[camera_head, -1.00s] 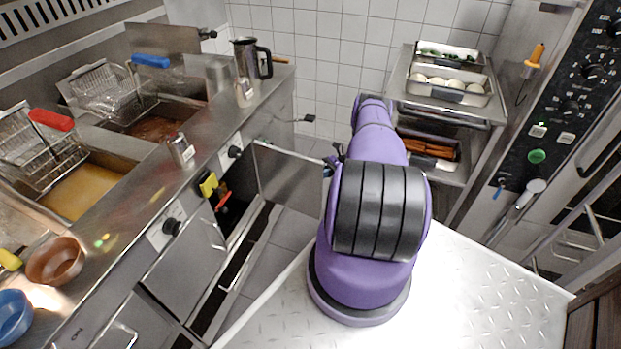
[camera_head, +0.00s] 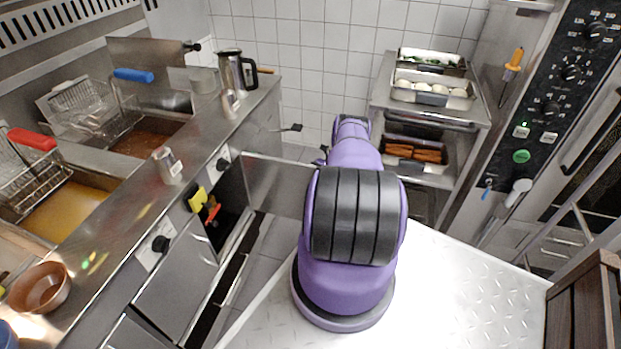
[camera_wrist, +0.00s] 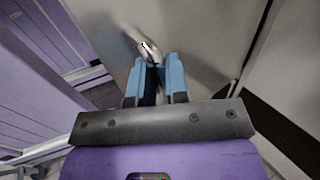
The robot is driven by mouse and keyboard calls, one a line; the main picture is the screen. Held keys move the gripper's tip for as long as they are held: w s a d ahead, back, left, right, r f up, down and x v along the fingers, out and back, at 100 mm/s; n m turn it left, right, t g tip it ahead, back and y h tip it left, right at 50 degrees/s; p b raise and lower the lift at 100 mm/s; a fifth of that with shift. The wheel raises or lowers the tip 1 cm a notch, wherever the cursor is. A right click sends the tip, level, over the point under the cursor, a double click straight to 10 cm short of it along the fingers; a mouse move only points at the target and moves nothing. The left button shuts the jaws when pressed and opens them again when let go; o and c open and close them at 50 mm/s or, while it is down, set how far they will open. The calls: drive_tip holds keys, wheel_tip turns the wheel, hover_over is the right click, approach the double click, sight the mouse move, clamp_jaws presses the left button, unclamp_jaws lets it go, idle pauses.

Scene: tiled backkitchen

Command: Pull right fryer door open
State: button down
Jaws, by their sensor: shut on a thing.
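The right fryer door (camera_head: 275,186) is a grey metal panel. In the head view it stands swung well out from the fryer counter, with the dark cabinet opening beside it. In the wrist view the door panel (camera_wrist: 205,35) fills the upper middle. Its metal handle (camera_wrist: 148,49) shows at the tips of my gripper (camera_wrist: 158,72). The two blue fingers are shut on the handle. In the head view my purple arm reaches toward the door's free edge and hides most of the gripper.
The fryer counter (camera_head: 205,150) runs along the left, with a bowl (camera_head: 40,288), a shaker (camera_head: 167,165) and a jug (camera_head: 232,70) on top. A rack with food trays (camera_head: 433,88) stands behind my arm. An oven panel (camera_head: 560,80) is at right. Tiled floor shows below the door.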

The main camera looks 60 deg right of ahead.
drive_tip(key=c, duration=1.1)
unclamp_jaws()
drive_tip(key=shift+w+a, duration=0.1)
drive_tip(key=shift+w, duration=0.05)
drive_tip(key=shift+c, duration=0.2)
drive_tip(key=shift+w+d+r, duration=0.1)
drive_tip(key=shift+d+r, duration=0.05)
drive_tip(key=shift+r, duration=0.6)
drive_tip(key=shift+w+d+r, duration=0.1)
drive_tip(key=shift+r, duration=0.6)
drive_tip(key=shift+a+r, duration=0.1)
drive_tip(key=shift+r, duration=0.2)
drive_tip(key=s+a+r, duration=0.1)
drive_tip(key=s+a, duration=1)
drive_tip(key=s, duration=0.1)
drive_tip(key=shift+s+r, duration=0.25)
drive_tip(key=shift+d, duration=0.1)
